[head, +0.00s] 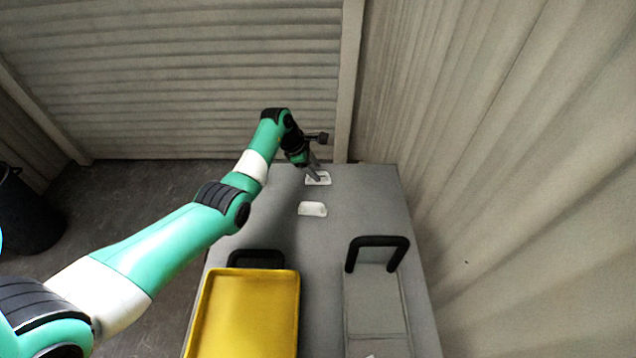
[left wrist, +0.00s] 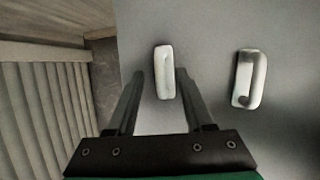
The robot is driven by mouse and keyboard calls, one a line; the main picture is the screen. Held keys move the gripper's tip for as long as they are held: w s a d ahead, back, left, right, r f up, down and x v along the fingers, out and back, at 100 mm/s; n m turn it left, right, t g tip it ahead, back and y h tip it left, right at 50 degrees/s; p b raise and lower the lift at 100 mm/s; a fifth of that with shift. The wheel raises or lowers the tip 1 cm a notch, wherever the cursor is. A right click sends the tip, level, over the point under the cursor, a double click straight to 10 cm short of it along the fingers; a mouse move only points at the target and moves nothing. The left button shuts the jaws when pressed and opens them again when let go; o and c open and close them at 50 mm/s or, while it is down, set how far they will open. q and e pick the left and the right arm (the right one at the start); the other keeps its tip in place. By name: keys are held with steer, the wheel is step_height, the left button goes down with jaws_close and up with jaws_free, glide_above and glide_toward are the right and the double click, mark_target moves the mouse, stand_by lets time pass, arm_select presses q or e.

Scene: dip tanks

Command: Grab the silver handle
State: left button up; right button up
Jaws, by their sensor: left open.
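Two small pale, silvery-white handles sit on the grey bench top. The far handle (head: 322,180) is at my left gripper (head: 313,174) in the head view, and the near handle (head: 312,209) is a little closer to me. In the left wrist view, the far handle (left wrist: 164,76) shows between the two spread fingers of the left gripper (left wrist: 160,74), with gaps on both sides. The near handle (left wrist: 250,78) is to the right, outside the fingers. The left gripper is open and empty; I cannot tell its exact height above the bench. My right gripper is not in view.
A yellow tray (head: 245,312) with a black handle behind it and a grey tank (head: 376,300) with a black handle (head: 377,241) stand nearer on the bench (head: 270,222). Corrugated walls rise behind and to the right. A dark bin (head: 25,212) is at the left.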

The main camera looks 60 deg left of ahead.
arm_select(q)
steer(key=shift+x, duration=0.85)
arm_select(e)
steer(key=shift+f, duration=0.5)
arm_select(q)
jaws_close()
steer(key=shift+r, duration=0.1)
steer(key=shift+r+p, duration=0.35)
steer(key=shift+r, duration=0.2)
step_height(320, 180, up, 3)
steer(key=shift+f+p, duration=0.1)
steer(key=shift+p, duration=0.85)
steer(key=s+d+r+p, duration=0.9)
steer(key=s, duration=0.1)
steer(key=shift+s+d, duration=0.2)
steer(key=shift+d, duration=0.1)
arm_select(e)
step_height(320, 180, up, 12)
